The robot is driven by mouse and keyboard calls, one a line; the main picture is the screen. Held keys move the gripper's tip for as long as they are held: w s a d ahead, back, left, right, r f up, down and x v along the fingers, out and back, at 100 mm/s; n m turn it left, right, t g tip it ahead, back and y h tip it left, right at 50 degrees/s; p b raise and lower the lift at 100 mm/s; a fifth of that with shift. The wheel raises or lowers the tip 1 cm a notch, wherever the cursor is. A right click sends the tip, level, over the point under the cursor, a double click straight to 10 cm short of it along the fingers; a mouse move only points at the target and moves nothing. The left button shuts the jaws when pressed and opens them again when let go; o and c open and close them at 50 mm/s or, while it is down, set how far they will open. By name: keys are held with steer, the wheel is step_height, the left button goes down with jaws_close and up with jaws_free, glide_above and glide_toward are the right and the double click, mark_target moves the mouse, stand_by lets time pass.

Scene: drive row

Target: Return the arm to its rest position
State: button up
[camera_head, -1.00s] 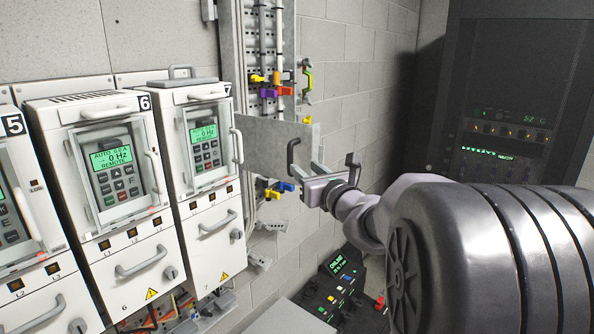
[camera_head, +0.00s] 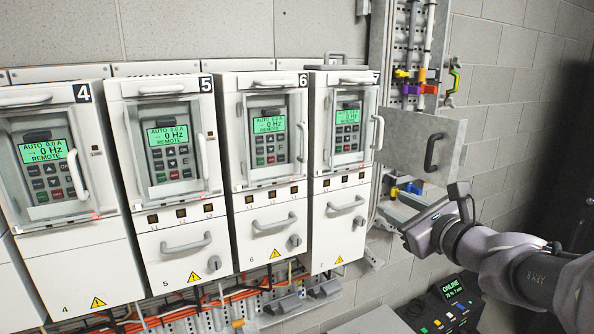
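My arm (camera_head: 525,268) reaches in from the right edge and bends towards the left. My gripper (camera_head: 402,206) is at its end, low in front of the grey metal door (camera_head: 412,138) and below that door's black handle (camera_head: 435,152). Its two pale fingers point away from me and look spread apart, with nothing seen between them. The fingertips are small and hard to make out against the grey parts behind. The gripper looks apart from the handle.
A row of white drive units, numbered 4 (camera_head: 66,195), 5 (camera_head: 168,180), 6 (camera_head: 265,170) and 7 (camera_head: 343,170), fills the left and middle. A black console (camera_head: 443,305) is below the arm. A dark cabinet (camera_head: 575,130) stands at the right.

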steer(key=s+a+f+n+g+y+b, duration=0.25)
steer(key=s+a+f+n+b, duration=0.25)
steer(key=s+a+f+n, duration=0.35)
steer(key=s+a+f+n+g+y+b, duration=0.1)
steer(key=s+a+f+n+g+b, duration=0.4)
steer(key=a+f, duration=0.55)
steer(key=s+d+f+n+g+h+b, duration=0.1)
steer(key=s+d+f+n+h+b, duration=0.1)
steer(key=s+f+n+b, duration=0.3)
steer(key=s+d+f+n+g+h+b, duration=0.1)
steer(key=s+f+n+h+b, duration=0.2)
steer(key=s+f+n, duration=0.3)
steer(key=s+f+b, duration=0.1)
steer(key=s+f, duration=0.2)
steer(key=f, duration=0.4)
steer(key=shift+s+d+f+g+b, duration=0.25)
steer(key=shift+s+d+g+b, duration=0.05)
steer(key=shift+d+g+b, duration=0.1)
